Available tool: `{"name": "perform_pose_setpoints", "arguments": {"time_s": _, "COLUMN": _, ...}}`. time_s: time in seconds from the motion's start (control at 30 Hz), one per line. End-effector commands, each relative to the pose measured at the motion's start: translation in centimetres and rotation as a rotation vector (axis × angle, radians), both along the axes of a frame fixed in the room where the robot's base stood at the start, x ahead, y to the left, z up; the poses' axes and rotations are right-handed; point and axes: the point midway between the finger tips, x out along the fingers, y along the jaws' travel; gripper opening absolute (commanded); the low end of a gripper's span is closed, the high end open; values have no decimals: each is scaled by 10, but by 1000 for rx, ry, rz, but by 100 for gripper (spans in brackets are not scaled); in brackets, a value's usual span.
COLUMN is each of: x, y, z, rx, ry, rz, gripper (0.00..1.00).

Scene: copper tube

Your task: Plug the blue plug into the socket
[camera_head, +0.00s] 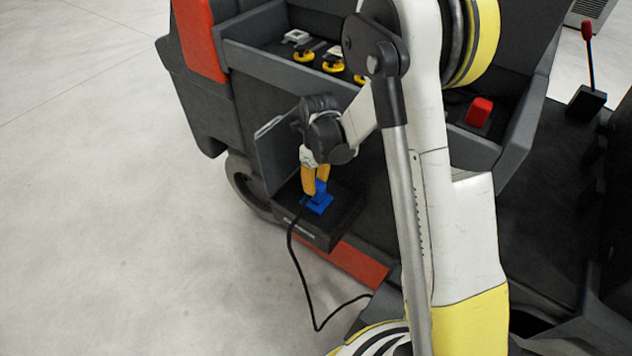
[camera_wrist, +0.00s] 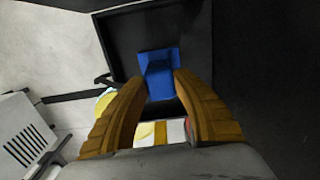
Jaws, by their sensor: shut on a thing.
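The blue plug (camera_head: 319,203) is at the top of a black box on the machine's side. In the wrist view the blue plug (camera_wrist: 158,68) has a wide flat part and a narrower raised part. My gripper (camera_head: 316,184) points down at it, with its orange fingers on either side of the raised part. The fingers also show in the wrist view (camera_wrist: 161,78), shut on the plug. A black cable (camera_head: 292,255) hangs from beside the plug. I cannot make out the socket apart from the blue part, nor tell how deep the plug sits.
The black box (camera_head: 342,216) has a raised flap (camera_head: 276,153) beside it. A tray above holds yellow and grey parts (camera_head: 332,64). A red button (camera_head: 479,111) is at the right. The cable loops low near my arm. Pale floor (camera_head: 110,220) is clear at the left.

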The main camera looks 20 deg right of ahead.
Motion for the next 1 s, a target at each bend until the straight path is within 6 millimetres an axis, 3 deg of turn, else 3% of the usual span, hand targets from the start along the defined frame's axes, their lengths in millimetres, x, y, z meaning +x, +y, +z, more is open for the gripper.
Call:
{"name": "perform_pose_setpoints", "arguments": {"time_s": 0.37, "x": 0, "y": 0, "z": -9, "rx": 0, "ry": 0, "rz": 0, "gripper": 3}}
{"name": "perform_pose_setpoints", "arguments": {"time_s": 0.4, "x": 0, "y": 0, "z": -9, "rx": 0, "ry": 0, "rz": 0, "gripper": 37}}
{"name": "perform_pose_setpoints", "arguments": {"time_s": 0.47, "x": 0, "y": 0, "z": -8, "rx": 0, "ry": 0, "rz": 0, "gripper": 55}}
{"name": "perform_pose_setpoints", "arguments": {"time_s": 0.83, "x": 0, "y": 0, "z": -5, "rx": 0, "ry": 0, "rz": 0, "gripper": 57}}
{"name": "perform_pose_setpoints", "arguments": {"time_s": 1.0, "x": -1, "y": -1, "z": 17, "rx": 0, "ry": 0, "rz": 0, "gripper": 57}}
